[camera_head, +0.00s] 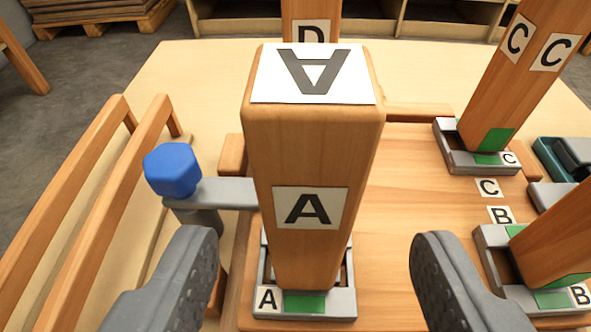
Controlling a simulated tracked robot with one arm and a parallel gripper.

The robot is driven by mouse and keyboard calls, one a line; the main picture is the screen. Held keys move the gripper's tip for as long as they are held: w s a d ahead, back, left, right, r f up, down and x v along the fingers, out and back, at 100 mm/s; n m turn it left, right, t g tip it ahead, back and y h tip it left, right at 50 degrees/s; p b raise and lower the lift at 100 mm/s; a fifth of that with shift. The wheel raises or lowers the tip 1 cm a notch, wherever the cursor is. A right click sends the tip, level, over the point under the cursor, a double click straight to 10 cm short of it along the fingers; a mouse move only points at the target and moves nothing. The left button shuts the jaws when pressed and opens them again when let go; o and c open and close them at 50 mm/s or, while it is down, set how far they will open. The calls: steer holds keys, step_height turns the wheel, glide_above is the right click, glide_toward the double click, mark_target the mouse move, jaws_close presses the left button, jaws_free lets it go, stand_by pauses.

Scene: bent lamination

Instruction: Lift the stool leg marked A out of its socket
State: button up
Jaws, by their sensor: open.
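The stool leg marked A (312,165) stands upright in the middle of the view, a square wooden post with an A label on its top and on its near face. Its lower end is in a grey metal socket (335,302) marked A, with a green patch at the front. My gripper (318,265) is open. One dark padded finger is to the left of the leg and the other to the right, both apart from it. The socket's far side is hidden behind the leg.
A grey lever with a blue knob (172,170) extends left from beside leg A. Leg C (515,75) leans at the upper right, leg B (560,235) at the right edge, and leg D (310,12) stands behind. Wooden rails (95,215) lie at the left.

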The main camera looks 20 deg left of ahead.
steer(key=shift+b+x, duration=1.4)
steer(key=shift+x, duration=2.5)
steer(key=shift+s+a+f, duration=0.15)
steer(key=shift+f, duration=0.05)
